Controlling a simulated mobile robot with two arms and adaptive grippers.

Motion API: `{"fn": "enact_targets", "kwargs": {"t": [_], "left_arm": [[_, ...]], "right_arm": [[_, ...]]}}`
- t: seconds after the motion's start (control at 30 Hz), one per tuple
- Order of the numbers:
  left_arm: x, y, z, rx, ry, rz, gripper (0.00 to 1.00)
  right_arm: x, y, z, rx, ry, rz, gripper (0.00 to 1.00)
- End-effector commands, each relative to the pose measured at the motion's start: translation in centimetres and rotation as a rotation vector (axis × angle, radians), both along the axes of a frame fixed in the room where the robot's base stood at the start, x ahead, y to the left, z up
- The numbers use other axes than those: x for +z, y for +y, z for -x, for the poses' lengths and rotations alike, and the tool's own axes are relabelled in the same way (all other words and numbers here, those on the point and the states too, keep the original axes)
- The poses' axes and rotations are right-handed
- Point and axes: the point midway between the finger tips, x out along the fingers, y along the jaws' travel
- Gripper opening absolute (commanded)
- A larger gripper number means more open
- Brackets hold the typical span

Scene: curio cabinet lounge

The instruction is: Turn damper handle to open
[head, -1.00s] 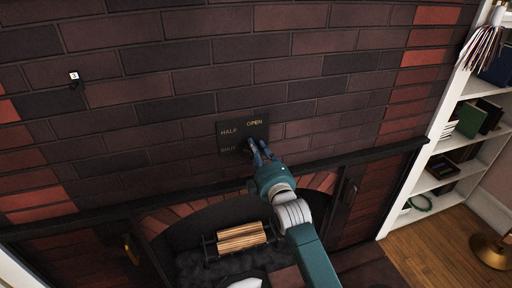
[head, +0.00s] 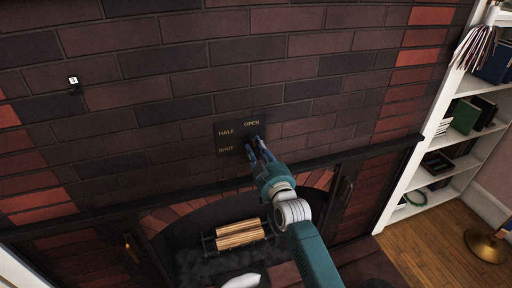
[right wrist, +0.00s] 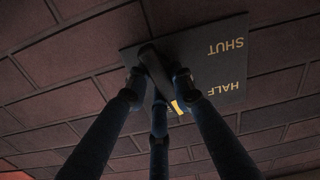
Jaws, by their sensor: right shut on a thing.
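A dark damper plate (head: 239,131) is mounted on the brick wall above the fireplace, lettered HALF, OPEN and SHUT. My right gripper (head: 254,149) reaches up to the plate's lower right part. In the right wrist view the gripper (right wrist: 158,92) has its fingers shut around the dark damper handle (right wrist: 154,66). A yellow strip shows beside the fingers there, against the plate (right wrist: 215,65), where SHUT and HALF read upside down. The fingers hide part of the handle, so its exact pointing is hard to tell. My left gripper is not in view.
Below is a dark mantel edge (head: 90,214) over the arched fireplace, with logs (head: 240,234) inside. A small hook with a white tag (head: 73,80) is on the wall at left. White bookshelves (head: 455,150) stand at right. A brass base (head: 487,246) is on the wood floor.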

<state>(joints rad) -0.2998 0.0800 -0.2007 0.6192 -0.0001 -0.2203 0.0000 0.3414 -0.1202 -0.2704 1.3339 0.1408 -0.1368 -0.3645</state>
Motion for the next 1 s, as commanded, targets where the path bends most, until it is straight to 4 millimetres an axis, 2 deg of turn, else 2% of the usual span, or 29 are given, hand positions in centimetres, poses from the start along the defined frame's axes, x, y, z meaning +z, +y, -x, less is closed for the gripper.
{"fn": "enact_targets", "kwargs": {"t": [0.03,0.4,0.97,1.0], "left_arm": [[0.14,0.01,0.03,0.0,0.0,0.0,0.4],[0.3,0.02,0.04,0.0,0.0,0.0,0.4],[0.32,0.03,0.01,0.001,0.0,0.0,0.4],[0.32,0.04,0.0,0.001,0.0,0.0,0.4]], "right_arm": [[0.88,-0.17,-0.18,-0.004,-0.005,-0.036,0.0],[0.75,-0.32,-0.23,-0.003,0.044,-0.192,0.0],[0.75,-0.29,-0.23,-0.002,0.053,-0.219,0.0],[0.75,-0.29,-0.23,-0.002,0.053,-0.219,0.27]]}}
